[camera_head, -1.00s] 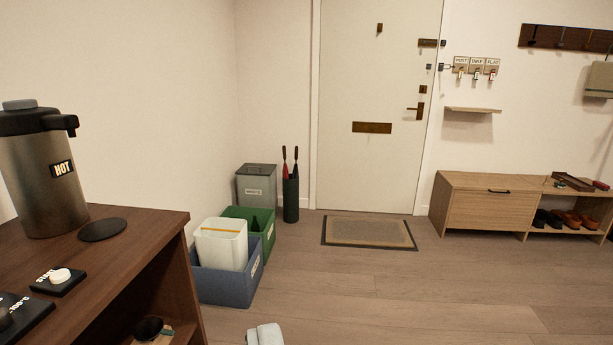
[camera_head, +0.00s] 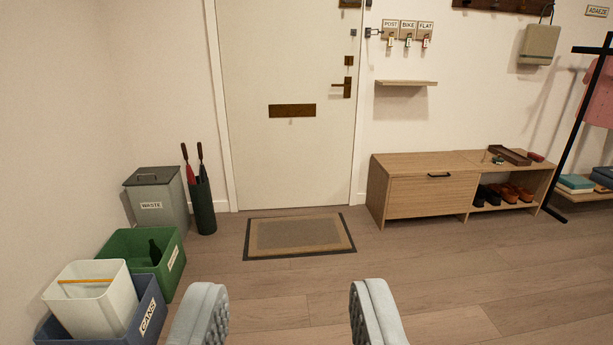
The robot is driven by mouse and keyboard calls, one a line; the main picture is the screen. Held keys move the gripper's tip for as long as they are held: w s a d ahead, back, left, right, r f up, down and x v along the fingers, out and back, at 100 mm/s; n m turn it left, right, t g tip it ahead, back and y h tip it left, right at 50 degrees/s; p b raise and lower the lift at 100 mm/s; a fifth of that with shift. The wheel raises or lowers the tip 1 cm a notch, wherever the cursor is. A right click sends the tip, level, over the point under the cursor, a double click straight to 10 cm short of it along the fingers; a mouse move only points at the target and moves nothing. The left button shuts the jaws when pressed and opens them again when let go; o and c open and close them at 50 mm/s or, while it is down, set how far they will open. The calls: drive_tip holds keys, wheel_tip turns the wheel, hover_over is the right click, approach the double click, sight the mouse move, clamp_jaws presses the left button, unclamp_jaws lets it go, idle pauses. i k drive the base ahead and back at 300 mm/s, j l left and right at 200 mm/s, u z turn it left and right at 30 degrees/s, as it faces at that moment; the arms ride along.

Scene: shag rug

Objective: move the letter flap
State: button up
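The letter flap (camera_head: 292,111) is a dark bronze plate set across the white door (camera_head: 290,160) at about mid height. It looks closed and flat against the door. My gripper (camera_head: 287,312) shows at the bottom of the view with its two pale grey fingers wide apart. Nothing is between the fingers. The gripper is well short of the door, with floor and the doormat between them.
A doormat (camera_head: 300,236) lies before the door. Left of it stand an umbrella holder (camera_head: 204,208), a waste bin (camera_head: 160,205), a green crate (camera_head: 170,265) and a blue crate (camera_head: 152,315). A wooden shoe bench (camera_head: 420,200) stands right. The middle floor is clear.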

sight(277, 110)
drive_tip(key=i+z, duration=0.1)
drive_tip(key=i, duration=1.55)
drive_tip(key=i+u, duration=0.1)
drive_tip(key=i, duration=0.45)
drive_tip(key=i+l+u, duration=0.1)
drive_tip(key=i, duration=0.45)
drive_tip(key=i+l+u, duration=0.1)
drive_tip(key=i, duration=0.45)
drive_tip(key=i+l+u, duration=0.1)
drive_tip(key=i+u, duration=0.15)
drive_tip(key=i+l+u, duration=0.25)
drive_tip(key=i, duration=0.2)
